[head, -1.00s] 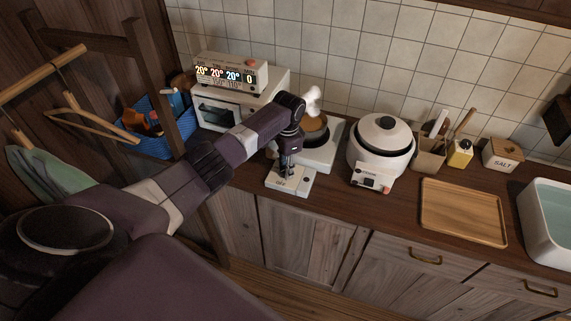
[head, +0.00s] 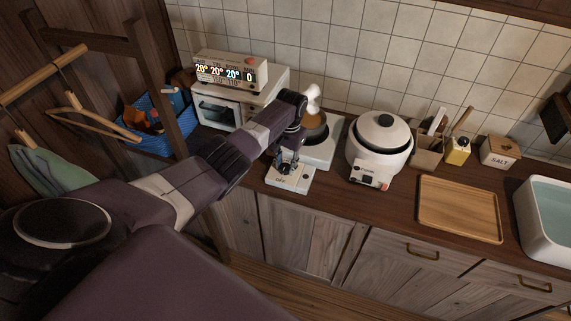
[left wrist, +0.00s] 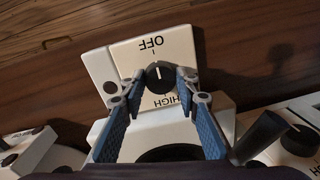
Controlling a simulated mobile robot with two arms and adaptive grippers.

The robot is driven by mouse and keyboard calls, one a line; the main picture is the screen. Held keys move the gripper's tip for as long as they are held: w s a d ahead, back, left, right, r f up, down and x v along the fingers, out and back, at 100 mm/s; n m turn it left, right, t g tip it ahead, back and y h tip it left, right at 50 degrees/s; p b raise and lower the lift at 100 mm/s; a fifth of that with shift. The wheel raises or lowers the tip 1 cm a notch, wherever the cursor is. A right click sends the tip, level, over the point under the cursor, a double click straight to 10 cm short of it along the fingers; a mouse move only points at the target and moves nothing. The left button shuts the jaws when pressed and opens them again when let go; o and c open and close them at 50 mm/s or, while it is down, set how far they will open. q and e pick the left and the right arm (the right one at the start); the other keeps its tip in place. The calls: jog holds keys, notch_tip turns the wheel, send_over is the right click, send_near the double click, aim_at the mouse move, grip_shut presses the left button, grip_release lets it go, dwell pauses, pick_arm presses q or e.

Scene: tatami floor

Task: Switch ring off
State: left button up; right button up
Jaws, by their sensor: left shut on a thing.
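The ring's control plate (head: 299,182) is white and lies at the front of the hob on the counter. In the left wrist view the plate (left wrist: 99,66) shows OFF at its far side and HIGH at its near side, with a black round knob (left wrist: 160,77) between. A white line on the knob points toward OFF. My left gripper (left wrist: 158,84) is shut on the knob, one finger on each side; in the head view it (head: 286,168) comes down onto the plate. A pan (head: 314,131) stands on the ring behind, partly hidden by my arm. My right gripper is not in view.
A white rice cooker (head: 379,146) stands right of the hob. A small oven (head: 220,112) with a lit display box (head: 230,72) stands left. A wooden tray (head: 459,209) lies farther right, with a salt box (head: 499,152) behind it.

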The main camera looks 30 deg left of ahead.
aim_at(288, 168)
pick_arm(q)
jog(key=shift+w+r, duration=0.1)
dwell(0.3)
jog(key=o, duration=1.2)
jog(key=shift+c, duration=0.2)
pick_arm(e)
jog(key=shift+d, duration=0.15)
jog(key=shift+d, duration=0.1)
pick_arm(q)
notch_tip(288, 168, up, 12)
jog(key=shift+d, duration=0.4)
